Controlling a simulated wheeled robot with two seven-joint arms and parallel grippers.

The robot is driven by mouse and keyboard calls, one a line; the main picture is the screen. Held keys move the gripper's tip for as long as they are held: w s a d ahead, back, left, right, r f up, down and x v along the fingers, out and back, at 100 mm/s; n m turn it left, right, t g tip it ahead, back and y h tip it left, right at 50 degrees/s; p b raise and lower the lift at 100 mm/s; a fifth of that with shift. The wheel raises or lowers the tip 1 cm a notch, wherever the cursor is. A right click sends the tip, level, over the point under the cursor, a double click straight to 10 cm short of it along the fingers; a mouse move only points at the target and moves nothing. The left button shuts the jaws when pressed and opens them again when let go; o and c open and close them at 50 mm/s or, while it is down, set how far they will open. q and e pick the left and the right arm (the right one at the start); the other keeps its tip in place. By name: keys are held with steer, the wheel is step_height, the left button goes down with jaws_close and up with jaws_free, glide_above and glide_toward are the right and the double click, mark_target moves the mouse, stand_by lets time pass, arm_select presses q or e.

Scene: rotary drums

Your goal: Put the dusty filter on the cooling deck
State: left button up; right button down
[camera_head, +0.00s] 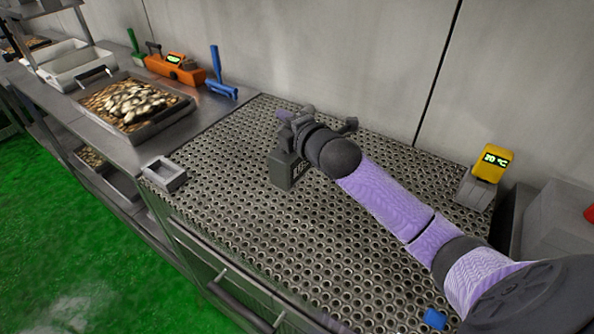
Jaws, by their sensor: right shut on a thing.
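My right gripper (292,122) is over the far middle of the perforated metal cooling deck (235,225). Its arm comes in from the lower right. A dark grey block (287,169) with pale lettering sits just below the gripper, and I take it as the thing in the jaws. The fingertips are too small and dark to make out. I cannot tell whether the block touches the deck. No thing is plainly recognisable as a dusty filter. My left gripper is not in view.
A small grey open box (164,174) stands at the deck's left edge. A yellow temperature display (491,163) stands at the right, and a blue piece (435,319) lies at the front. Left of the deck are a filled tray (187,112) and an orange device (175,69).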

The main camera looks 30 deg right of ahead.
mark_target(287, 156)
step_height(287, 156, down, 8)
steer(key=b, duration=0.2)
steer(key=shift+f+b, duration=0.25)
steer(key=shift+b, duration=0.05)
steer(key=shift+r, duration=0.15)
steer(key=shift+c, duration=2.3)
jaws_free()
steer(key=shift+s+r, duration=0.1)
steer(key=shift+s, duration=0.1)
steer(key=s+r+p, duration=0.2)
steer(key=s+p, duration=0.1)
steer(key=s, duration=0.8)
steer(key=shift+s+a+p, duration=0.15)
steer(key=shift+s+p, duration=0.05)
steer(key=shift+p, duration=0.2)
